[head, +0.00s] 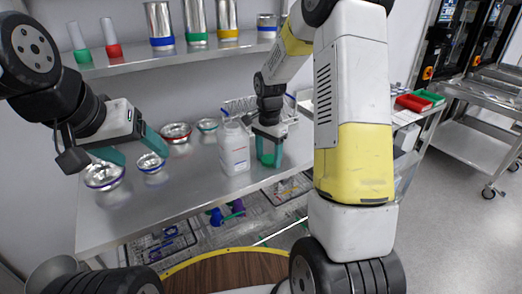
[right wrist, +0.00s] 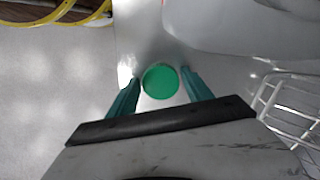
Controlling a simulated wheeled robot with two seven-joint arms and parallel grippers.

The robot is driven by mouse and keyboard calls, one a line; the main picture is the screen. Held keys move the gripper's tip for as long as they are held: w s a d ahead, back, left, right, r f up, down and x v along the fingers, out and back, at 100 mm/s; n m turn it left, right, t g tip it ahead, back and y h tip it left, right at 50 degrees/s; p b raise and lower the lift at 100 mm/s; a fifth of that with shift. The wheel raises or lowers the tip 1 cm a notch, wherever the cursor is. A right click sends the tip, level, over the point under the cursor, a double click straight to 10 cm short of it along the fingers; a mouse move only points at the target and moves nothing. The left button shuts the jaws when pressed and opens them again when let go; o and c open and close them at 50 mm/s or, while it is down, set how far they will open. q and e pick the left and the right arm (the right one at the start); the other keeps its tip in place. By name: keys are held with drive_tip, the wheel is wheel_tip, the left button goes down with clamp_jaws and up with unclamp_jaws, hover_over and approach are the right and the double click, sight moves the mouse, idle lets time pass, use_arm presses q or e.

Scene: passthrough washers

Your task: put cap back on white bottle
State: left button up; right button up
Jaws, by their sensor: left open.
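The white bottle (head: 234,148) stands upright on the steel table; its pale side also fills the upper right of the right wrist view (right wrist: 235,25). A round green cap (right wrist: 160,82) lies between the teal fingers of my right gripper (right wrist: 160,77), with a small gap on each side. In the head view my right gripper (head: 269,152) points down just right of the bottle, and its fingers mostly hide the cap. My left gripper (head: 136,150) is open and empty above the table's left part, near metal bowls.
Metal bowls (head: 176,131) with coloured rims stand on the table's left. A white wire rack (head: 240,106) is behind the bottle, close to my right gripper. A shelf (head: 180,58) with metal canisters is above. The table's front middle (head: 170,200) is clear.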

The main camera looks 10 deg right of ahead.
sight(268, 159)
drive_tip(key=c, duration=0.9)
wheel_tip(268, 159, up, 10)
